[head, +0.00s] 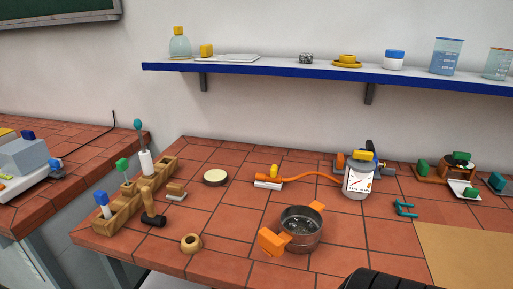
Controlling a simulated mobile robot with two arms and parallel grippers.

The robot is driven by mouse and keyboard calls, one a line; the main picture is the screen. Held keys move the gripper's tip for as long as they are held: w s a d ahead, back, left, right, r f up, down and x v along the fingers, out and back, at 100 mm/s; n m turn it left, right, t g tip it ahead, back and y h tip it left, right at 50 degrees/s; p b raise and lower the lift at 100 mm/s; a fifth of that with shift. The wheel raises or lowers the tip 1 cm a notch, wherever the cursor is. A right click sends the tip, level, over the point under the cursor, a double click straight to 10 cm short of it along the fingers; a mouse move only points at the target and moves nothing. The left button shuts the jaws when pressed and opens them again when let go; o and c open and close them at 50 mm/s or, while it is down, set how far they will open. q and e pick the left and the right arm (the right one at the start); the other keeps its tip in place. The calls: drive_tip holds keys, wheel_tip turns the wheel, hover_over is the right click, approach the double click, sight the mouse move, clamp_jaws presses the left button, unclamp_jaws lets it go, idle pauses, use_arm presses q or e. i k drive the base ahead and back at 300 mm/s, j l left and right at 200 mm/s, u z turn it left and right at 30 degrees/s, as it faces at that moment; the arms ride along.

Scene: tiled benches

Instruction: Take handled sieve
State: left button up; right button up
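The handled sieve (301,237) is a round metal vessel with orange handles on opposite sides. It stands upright on the red tiled bench in the head view, near the front and right of the middle. One larger orange handle (272,240) points to the front left, and a smaller one (317,207) shows at the back right. Its inside is dark and partly visible.
A wooden ring (191,243) lies left of the sieve, near a wooden rack (118,217) and a hammer (151,206). Behind are an orange hose (312,177) and a labelled jar (358,183). A tan board (462,255) lies at right. A blue-edged shelf (300,69) hangs above.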

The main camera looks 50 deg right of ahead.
sight(273, 244)
drive_tip(key=z, duration=2)
